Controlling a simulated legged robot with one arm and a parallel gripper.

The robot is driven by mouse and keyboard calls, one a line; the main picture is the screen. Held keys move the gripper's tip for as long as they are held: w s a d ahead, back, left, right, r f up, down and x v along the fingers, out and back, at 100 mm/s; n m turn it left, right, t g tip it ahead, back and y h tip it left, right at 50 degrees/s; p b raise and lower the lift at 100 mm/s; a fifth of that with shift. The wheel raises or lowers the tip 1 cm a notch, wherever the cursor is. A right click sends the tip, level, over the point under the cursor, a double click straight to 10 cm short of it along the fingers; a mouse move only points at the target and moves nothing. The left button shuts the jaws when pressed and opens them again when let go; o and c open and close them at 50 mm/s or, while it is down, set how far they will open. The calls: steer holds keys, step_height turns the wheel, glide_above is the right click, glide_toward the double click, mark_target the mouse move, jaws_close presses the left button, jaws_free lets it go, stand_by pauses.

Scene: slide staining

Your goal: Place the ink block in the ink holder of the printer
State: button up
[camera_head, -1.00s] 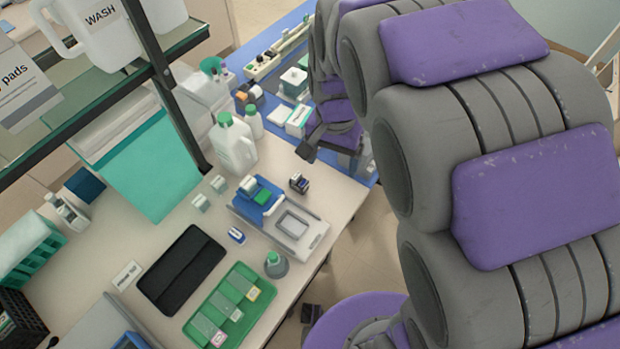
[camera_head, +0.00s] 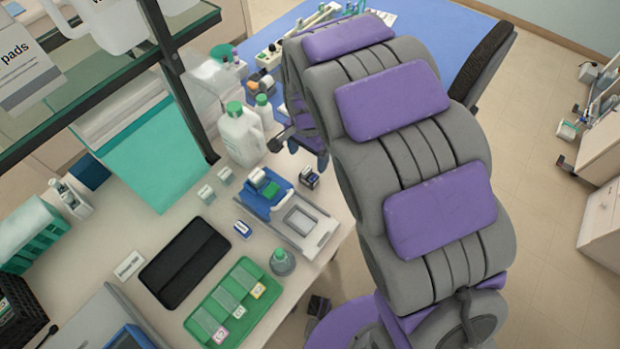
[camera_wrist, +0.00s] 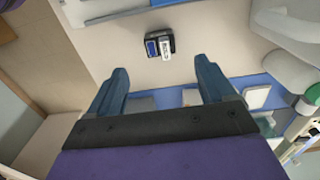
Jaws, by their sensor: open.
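A small dark block with a blue and white top (camera_head: 309,177), which looks like the ink block, stands on the table just behind the printer. It also shows in the wrist view (camera_wrist: 159,47), upper middle. The blue and white printer (camera_head: 318,232) lies in front of it; its edge shows at the top of the wrist view (camera_wrist: 115,10). I cannot make out which part is the ink holder. My gripper (camera_head: 298,150) is at the table's far right edge, close to the block. In the wrist view my gripper (camera_wrist: 160,72) is open and empty, the block beyond its fingertips.
White bottles with green caps (camera_head: 241,138) stand left of my gripper. A small blue and white item (camera_head: 242,229), a round flask (camera_head: 282,263), a green slide tray (camera_head: 262,305) and a black mat (camera_head: 165,262) lie nearer. A shelf post (camera_head: 185,90) rises at left.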

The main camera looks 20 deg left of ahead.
mark_target(309, 171)
steer(key=f, duration=0.4)
steer(key=shift+a+b, duration=0.3)
steer(key=shift+a, duration=0.1)
steer(key=shift+d+f, duration=0.35)
steer(key=shift+f, duration=0.15)
steer(key=f+b, duration=0.1)
steer(key=f, duration=0.2)
steer(key=shift+w+d+f+b, duration=0.2)
steer(key=shift+f+b, duration=0.1)
steer(key=shift+b, duration=0.05)
steer(key=shift+a+f, duration=0.2)
steer(key=shift+f, duration=0.15)
steer(key=shift+d+r, duration=0.1)
steer(key=shift+d, duration=0.05)
steer(key=c, duration=1.2)
